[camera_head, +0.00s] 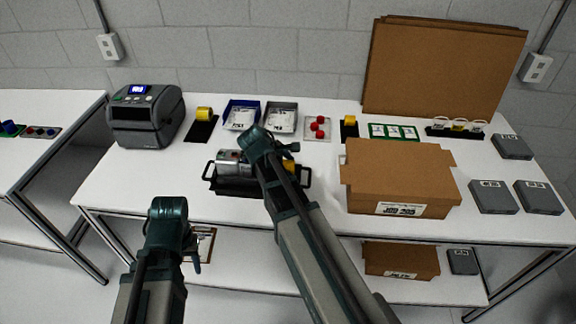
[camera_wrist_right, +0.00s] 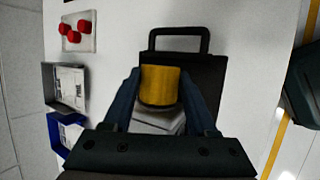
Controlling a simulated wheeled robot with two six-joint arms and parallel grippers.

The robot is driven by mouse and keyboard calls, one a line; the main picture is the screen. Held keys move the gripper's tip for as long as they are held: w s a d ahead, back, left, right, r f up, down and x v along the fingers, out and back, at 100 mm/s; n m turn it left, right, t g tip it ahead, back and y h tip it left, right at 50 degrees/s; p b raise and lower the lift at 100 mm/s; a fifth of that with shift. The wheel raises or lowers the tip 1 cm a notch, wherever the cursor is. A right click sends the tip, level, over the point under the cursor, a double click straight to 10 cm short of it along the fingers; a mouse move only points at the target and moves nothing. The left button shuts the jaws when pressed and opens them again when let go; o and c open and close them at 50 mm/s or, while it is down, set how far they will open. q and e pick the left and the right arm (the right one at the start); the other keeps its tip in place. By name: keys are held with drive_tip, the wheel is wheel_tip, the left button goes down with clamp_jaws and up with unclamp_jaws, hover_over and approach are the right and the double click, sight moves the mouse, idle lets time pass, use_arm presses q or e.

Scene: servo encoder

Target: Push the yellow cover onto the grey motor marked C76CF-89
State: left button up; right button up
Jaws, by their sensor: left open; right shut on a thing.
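The yellow cover (camera_wrist_right: 160,85) is between the fingers of my right gripper (camera_wrist_right: 160,92), which is shut on it. In the head view, a yellow bit of the cover (camera_head: 289,164) shows beside my right wrist, over the right part of a black tray. A grey motor (camera_head: 233,161) lies in the tray's left part, partly hidden by my right arm; its marking is not readable. In the wrist view, a pale grey block (camera_wrist_right: 158,121) shows just beyond the cover; contact cannot be told. My left gripper (camera_head: 195,262) is open and empty in front of the table.
The black tray (camera_head: 238,187) has a handle at each end. A cardboard box (camera_head: 400,170) stands to its right. Behind are a blue bin (camera_head: 241,115), a grey bin (camera_head: 281,117) and red parts (camera_head: 318,127). A printer (camera_head: 146,116) stands at the left.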

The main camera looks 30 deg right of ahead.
drive_tip(key=shift+w+a, duration=0.1)
drive_tip(key=shift+a, duration=0.05)
drive_tip(key=o, duration=1.4)
drive_tip(key=shift+c, duration=0.2)
drive_tip(key=p+v, duration=1.1)
drive_tip(key=v, duration=0.3)
drive_tip(key=shift+f, duration=0.1)
